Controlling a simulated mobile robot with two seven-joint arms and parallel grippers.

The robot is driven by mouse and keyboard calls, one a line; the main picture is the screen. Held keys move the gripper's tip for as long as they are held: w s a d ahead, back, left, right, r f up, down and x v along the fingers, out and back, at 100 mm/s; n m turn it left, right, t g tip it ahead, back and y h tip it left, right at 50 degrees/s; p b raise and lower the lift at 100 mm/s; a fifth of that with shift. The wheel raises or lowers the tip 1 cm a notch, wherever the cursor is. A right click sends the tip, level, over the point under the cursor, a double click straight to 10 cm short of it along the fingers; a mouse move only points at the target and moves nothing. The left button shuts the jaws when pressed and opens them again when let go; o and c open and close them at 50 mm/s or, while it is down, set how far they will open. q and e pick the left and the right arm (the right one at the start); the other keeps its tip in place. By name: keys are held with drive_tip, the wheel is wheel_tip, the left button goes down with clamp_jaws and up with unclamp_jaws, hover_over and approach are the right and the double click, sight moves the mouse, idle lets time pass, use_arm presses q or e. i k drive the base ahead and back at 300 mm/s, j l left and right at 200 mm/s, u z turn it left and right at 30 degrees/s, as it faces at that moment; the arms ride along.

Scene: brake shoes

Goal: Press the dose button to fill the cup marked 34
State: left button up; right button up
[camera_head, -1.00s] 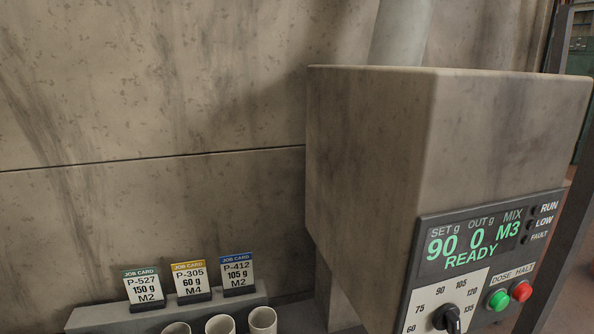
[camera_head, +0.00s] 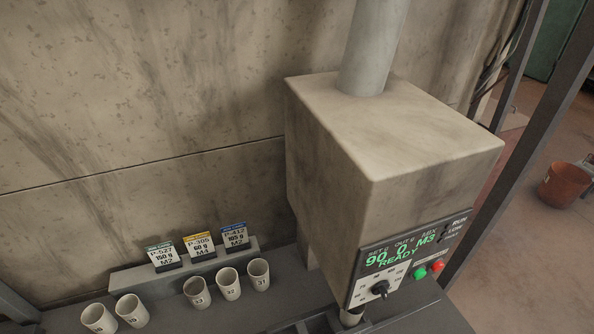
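The dosing machine (camera_head: 325,170) has a front panel with a lit display (camera_head: 392,255) reading SET 90, OUT 0, M3, READY. Below the display are a black dial knob (camera_head: 380,288), the green dose button (camera_head: 420,272) and the red halt button (camera_head: 437,266). A pale cup-like round shape (camera_head: 352,316) shows partly under the machine; no number on it is readable. Several pale cups stand on the bench, among them one seemingly marked 33 (camera_head: 196,292) and one seemingly marked 31 (camera_head: 258,275). I cannot make out a 34. Neither gripper is in view.
Three job cards stand on a ledge (camera_head: 185,275) behind the cups: P-527 (camera_head: 163,255), P-305 (camera_head: 199,245) and P-412 (camera_head: 233,236). A grey pipe (camera_head: 372,45) rises from the machine. A dark post (camera_head: 510,150) stands right of it. A reddish-brown bucket (camera_head: 564,184) is on the floor.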

sight(421, 273)
drive_tip(key=l+z, duration=0.1)
drive_tip(key=z, duration=0.85)
drive_tip(key=l+u, duration=0.45)
drive_tip(key=l, duration=0.2)
